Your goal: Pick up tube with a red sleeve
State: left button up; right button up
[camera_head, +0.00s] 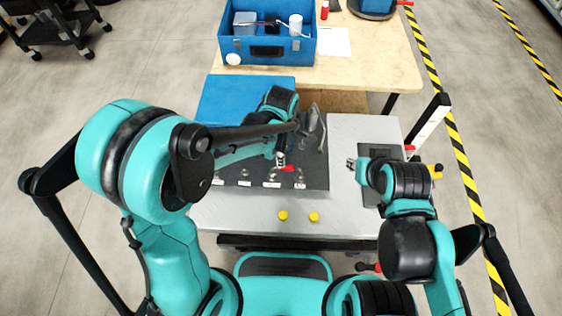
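A small red part (287,169) lies by a metal piece on the dark panel at the middle of the table; it may be the red-sleeved tube, but it is too small to be sure. My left arm reaches over the panel from the left. The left gripper (313,125) is above the panel's back right, above and right of the red part; its finger opening is unclear. My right gripper (352,163) is over the light tabletop, right of the panel and apart from the red part. Its fingers are too small to judge.
The dark panel (240,203) has several labelled fittings. Two yellow buttons (298,216) sit on the front tabletop. A blue box (217,95) is behind. A blue toolbox (290,47) and a small red cylinder (324,10) are on the back wooden table (385,60).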

aim_at(287, 167)
pick_arm(q)
jog(key=shift+w+d+f+n+g, duration=0.1)
jog(key=shift+d+f+n+g, duration=0.05)
jog(key=shift+d+f+n, duration=0.3)
jog(key=shift+d+f+n+g, duration=0.15)
jog(key=shift+f+n, duration=0.1)
jog(key=shift+f, duration=0.7)
notch_tip(287, 167, down, 7)
jog(key=b, duration=0.3)
jog(key=shift+w+f+b, duration=0.15)
jog(key=shift+f+b, duration=0.05)
jog(key=shift+b, duration=0.1)
jog(key=shift+r, duration=0.1)
grip_shut()
